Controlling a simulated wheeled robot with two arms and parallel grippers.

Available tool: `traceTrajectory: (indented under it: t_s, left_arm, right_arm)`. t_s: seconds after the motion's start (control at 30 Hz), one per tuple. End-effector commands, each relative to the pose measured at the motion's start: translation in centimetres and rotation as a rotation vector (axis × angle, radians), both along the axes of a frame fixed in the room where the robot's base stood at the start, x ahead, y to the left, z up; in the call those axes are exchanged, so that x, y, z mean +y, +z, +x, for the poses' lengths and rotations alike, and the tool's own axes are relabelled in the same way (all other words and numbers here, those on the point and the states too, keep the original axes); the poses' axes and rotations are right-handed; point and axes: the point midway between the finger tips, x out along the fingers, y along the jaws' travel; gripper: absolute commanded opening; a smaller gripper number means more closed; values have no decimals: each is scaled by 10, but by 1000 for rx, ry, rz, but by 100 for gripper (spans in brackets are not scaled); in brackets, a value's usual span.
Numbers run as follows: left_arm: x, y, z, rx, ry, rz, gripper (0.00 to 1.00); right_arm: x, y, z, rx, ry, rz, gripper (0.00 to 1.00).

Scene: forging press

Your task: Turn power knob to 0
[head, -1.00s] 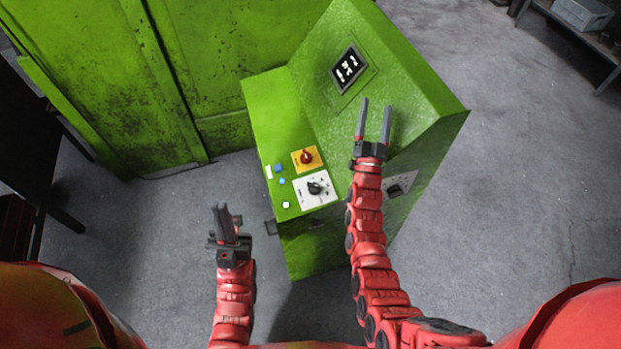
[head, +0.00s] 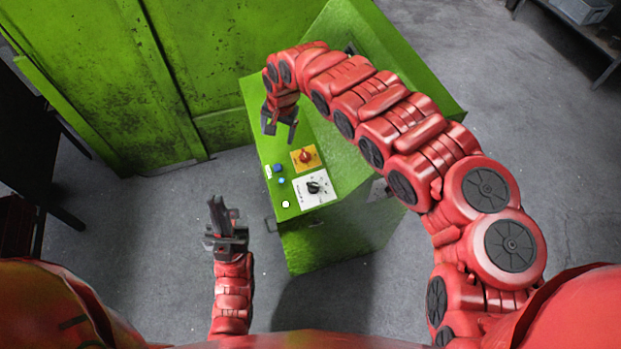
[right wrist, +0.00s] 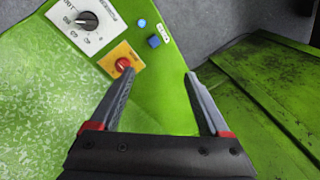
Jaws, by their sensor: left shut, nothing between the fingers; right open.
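A green control console stands in front of me, with a black knob (head: 314,188) on a white dial plate and a red knob (head: 305,155) on a yellow plate behind it. The right wrist view also shows the black knob (right wrist: 87,20) at the upper left and the red knob (right wrist: 122,65) near the left fingertip. My right gripper (head: 279,137) is open and empty above the panel, behind and left of the red knob. My left gripper (head: 218,205) is shut and empty, left of the console.
Blue buttons (head: 278,168) and a white button (head: 286,204) sit on the panel's left side. The console's sloped part rises behind, its screen mostly hidden by my right arm. A green machine wall (head: 80,70) stands at the back left.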

Motion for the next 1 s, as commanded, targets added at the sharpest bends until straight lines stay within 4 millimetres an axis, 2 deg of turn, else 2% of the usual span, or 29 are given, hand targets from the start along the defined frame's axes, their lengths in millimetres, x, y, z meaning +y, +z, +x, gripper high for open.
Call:
traceTrajectory:
  t_s: [0.03, 0.1, 0.2, 0.37, 0.47, 0.67, 0.7, 1.0]
  left_arm:
    - [0, 2, 0, 0, 0, 0, 0]
    - [0, 3, 0, 0, 0, 0, 0]
    - [0, 3, 0, 0, 0, 0, 0]
    - [0, 0, 0, 0, 0, 0, 0]
    - [0, -5, 0, 0, 0, 0, 0]
    - [0, -11, 0, 0, 0, 0, 0]
    - [0, -5, 0, 0, 0, 0, 0]
    - [0, 8, 0, 0, 0, 0, 0]
  right_arm:
    - [-20, 10, -13, 49, -14, -78, 80]
    - [-44, 16, -33, 115, -35, -165, 80]
    - [-65, 23, -51, 172, -62, -244, 80]
    - [-76, 19, -59, 199, -75, -282, 80]
    - [-76, 6, -60, 199, -73, -278, 80]
    - [-80, -39, -63, 200, -71, -276, 80]
    - [-81, -41, -63, 200, -72, -274, 80]
    - [-86, -92, -66, 200, -72, -274, 80]
